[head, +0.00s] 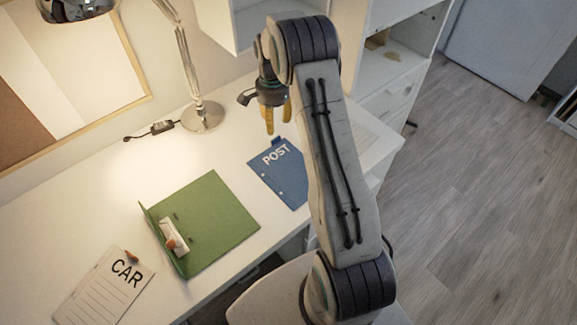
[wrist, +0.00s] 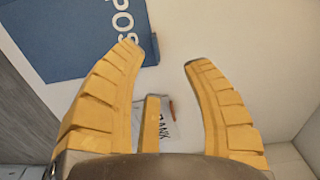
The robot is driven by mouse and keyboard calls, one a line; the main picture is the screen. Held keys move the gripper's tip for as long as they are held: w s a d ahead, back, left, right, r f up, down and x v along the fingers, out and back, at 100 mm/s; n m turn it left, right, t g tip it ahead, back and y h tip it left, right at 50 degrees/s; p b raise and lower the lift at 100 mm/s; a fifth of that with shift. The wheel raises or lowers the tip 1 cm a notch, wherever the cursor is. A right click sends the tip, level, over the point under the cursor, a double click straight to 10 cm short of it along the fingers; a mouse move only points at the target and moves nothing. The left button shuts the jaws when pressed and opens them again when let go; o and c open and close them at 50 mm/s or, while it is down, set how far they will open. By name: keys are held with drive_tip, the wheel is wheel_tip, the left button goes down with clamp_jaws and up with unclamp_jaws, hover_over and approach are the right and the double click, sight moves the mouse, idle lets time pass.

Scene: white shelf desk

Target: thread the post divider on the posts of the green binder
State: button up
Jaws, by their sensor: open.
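The blue post divider (head: 282,180) lies flat on the white desk, right of the binder, with "POST" in white and two holes along its left edge. My arm hides part of its right side. The green binder (head: 215,215) lies open, with a pale metal mechanism (head: 173,235) near its left edge; its posts are too small to make out clearly. My gripper (head: 277,120) hangs above the desk by the divider's far edge, open and empty. In the wrist view the divider (wrist: 65,40) shows at upper left, beside the left fingertip, and the gripper (wrist: 163,58) has free space between its fingers.
A "CAR" sheet (head: 103,288) lies at the desk's near left with a small orange-brown object on it. A lamp base (head: 202,117) stands at the back. A sheet lettered "BANK" (wrist: 168,128) shows beyond the fingers. White shelving (head: 390,80) stands at the right.

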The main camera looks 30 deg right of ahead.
sight(277, 142)
drive_tip(key=m, duration=0.5)
drive_tip(key=shift+f+m, duration=0.3)
drive_tip(key=shift+f, duration=0.55)
drive_tip(key=f, duration=0.2)
drive_tip(key=s+f, duration=0.1)
drive_tip(key=f, duration=0.1)
drive_tip(key=shift+d+f, duration=0.1)
drive_tip(key=shift+w+f, duration=0.1)
drive_tip(key=shift+f, duration=0.6)
clamp_jaws()
